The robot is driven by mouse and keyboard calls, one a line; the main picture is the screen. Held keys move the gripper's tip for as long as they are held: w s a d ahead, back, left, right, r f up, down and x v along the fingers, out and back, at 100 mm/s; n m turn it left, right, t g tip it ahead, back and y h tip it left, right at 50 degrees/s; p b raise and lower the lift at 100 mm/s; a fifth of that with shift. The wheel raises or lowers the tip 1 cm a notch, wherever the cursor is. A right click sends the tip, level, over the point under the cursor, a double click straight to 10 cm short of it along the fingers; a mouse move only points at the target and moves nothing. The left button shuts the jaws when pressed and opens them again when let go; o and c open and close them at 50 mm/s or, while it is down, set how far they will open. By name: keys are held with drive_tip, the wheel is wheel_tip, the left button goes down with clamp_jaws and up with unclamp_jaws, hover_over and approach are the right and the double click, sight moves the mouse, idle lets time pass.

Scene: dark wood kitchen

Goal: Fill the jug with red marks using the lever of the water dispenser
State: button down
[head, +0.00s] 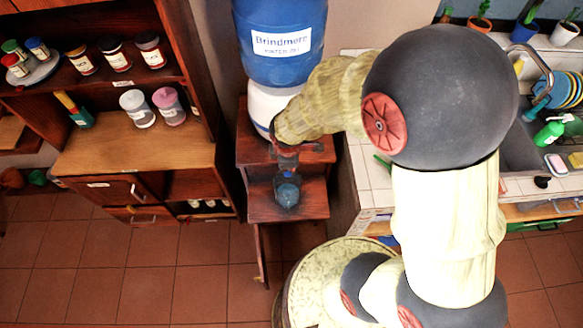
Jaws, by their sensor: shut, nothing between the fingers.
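The water dispenser has a blue bottle (282,66) labelled "Brindmere" above a white base (262,103). It stands on the top of a dark wooden stepped stand. A small bluish jug (288,193) stands on the lower step of the stand (314,203); red marks on it are too small to make out. My arm reaches in from the right, in front of the dispenser. My gripper (287,153) is shut and empty, at the front of the dispenser base and just above the jug. The lever is hidden or too small to tell apart from the gripper.
A wooden shelf unit (135,150) with several jars stands at the left. A tiled counter (361,165) with a sink, a green bottle (548,134) and a plate rack (560,90) is at the right. The tiled floor (170,270) at lower left is clear.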

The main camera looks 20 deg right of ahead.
drive_tip(key=w+v, duration=0.2)
drive_tip(key=v, duration=0.7)
drive_tip(key=shift+s+d+r+p, duration=0.2)
drive_tip(key=shift+s+r+p, duration=0.15)
drive_tip(key=shift+r, duration=0.2)
drive_tip(key=s+d+r+m+t+b, duration=0.1)
drive_tip(key=s+r+m+b, duration=0.2)
drive_tip(key=s+m+b, duration=0.3)
drive_tip(key=s+r+m+t+b, duration=0.2)
drive_tip(key=s+r+m+b, duration=0.1)
drive_tip(key=s+m+b, duration=0.4)
drive_tip(key=shift+s+d+r+m+y, duration=0.2)
drive_tip(key=shift+s+d+m+y, duration=0.2)
drive_tip(key=shift+m, duration=0.3)
drive_tip(key=c, duration=2.4)
unclamp_jaws()
